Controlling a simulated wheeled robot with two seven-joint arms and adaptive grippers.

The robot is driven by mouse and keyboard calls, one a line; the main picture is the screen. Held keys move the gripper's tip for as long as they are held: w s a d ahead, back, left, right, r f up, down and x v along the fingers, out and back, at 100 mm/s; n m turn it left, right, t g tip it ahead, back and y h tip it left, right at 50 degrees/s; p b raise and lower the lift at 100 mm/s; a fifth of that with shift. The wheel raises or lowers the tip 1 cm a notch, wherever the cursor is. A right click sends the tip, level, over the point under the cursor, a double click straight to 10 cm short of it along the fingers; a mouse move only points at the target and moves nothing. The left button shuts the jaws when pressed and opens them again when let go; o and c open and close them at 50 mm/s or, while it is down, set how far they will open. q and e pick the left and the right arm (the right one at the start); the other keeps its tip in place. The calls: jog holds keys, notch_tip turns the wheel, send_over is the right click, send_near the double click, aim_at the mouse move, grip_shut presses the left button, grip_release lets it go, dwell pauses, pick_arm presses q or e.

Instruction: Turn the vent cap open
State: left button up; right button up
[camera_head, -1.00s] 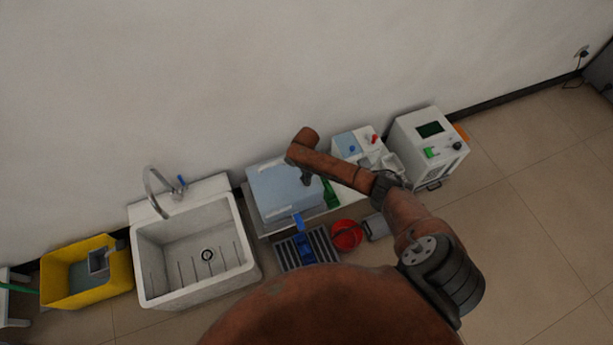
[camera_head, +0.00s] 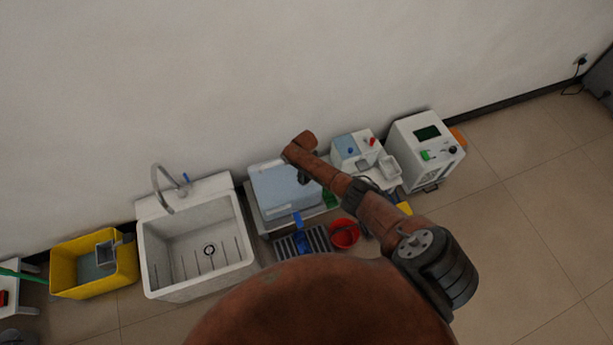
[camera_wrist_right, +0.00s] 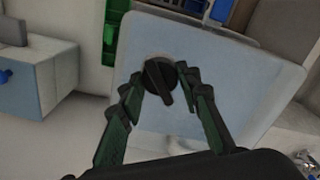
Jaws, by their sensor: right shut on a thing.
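The vent cap (camera_wrist_right: 159,76) is a dark round knob with a raised bar, on the pale blue lid (camera_wrist_right: 215,85) of a box. In the right wrist view the bar slants down to the right. My right gripper (camera_wrist_right: 160,74) has its two green-and-black fingers on either side of the cap, shut on it. In the head view the blue-lidded box (camera_head: 283,190) stands right of the sink, and my right gripper (camera_head: 304,178) is over its right part. There the cap is hidden by my arm. My left gripper is not in view.
A white sink (camera_head: 195,240) with a tap and a yellow bin (camera_head: 75,275) stand to the left. A red bucket (camera_head: 344,234) and a grey rack (camera_head: 318,240) are in front. White machines (camera_head: 425,145) stand to the right. The floor at right is clear.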

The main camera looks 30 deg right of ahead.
jog(key=m+p, duration=0.1)
jog(key=m, duration=0.2)
jog(key=shift+m, duration=2.3)
jog(key=shift+w+p, duration=0.1)
jog(key=shift+p, duration=0.2)
jog(key=o, duration=1.2)
jog(key=shift+c, duration=0.2)
jog(key=shift+r, duration=0.1)
notch_tip(320, 180, up, 12)
